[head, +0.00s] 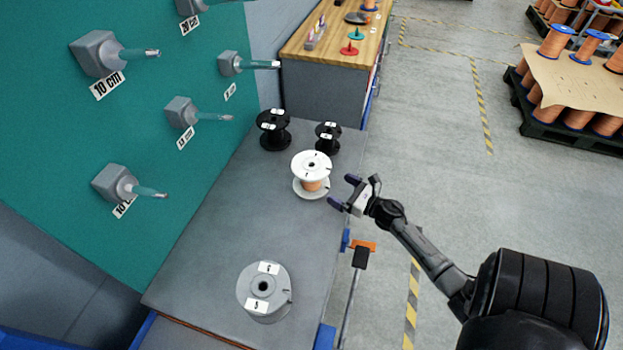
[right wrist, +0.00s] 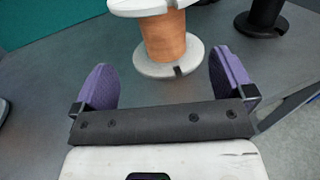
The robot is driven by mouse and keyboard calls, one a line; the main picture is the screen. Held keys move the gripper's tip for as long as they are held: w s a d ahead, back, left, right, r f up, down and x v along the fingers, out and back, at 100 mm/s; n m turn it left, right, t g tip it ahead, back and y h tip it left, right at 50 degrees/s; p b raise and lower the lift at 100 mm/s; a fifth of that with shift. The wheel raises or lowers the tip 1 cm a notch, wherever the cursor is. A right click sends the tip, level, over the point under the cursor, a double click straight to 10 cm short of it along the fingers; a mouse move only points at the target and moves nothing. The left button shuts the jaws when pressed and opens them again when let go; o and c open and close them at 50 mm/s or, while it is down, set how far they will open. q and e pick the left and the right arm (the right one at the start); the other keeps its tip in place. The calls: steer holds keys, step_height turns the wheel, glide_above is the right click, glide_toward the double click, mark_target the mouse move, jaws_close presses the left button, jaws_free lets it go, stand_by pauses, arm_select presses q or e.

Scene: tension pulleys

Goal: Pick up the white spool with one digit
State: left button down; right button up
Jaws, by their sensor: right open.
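The white spool (head: 312,162) stands upright on the grey table, with copper-coloured winding between its two flanges. Its top flange carries dark marks too small to read. My right gripper (head: 340,192) is open and empty, just to the right of the spool. In the right wrist view the copper winding (right wrist: 165,38) of the spool stands ahead of the open purple fingers (right wrist: 165,85), roughly centred between them. The fingers look apart from the spool. The spool's top is cut off in that view. My left gripper is not in view.
Two black spools (head: 273,130) (head: 328,137) stand behind the white one. A grey spool (head: 264,291) with labels stands at the table's near end. A green panel (head: 60,190) with labelled pegs rises on the left. Mid-table is bare.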

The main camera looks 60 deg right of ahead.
mark_target(313, 173)
steer(key=w, duration=1.1)
steer(key=shift+w+d+r+b, duration=0.15)
steer(key=shift+w+d+b, duration=0.05)
steer(key=shift+d+b, duration=0.2)
steer(key=shift+c, duration=0.2)
steer(key=c, duration=1.2)
steer(key=shift+c, duration=0.5)
steer(key=shift+r, duration=0.15)
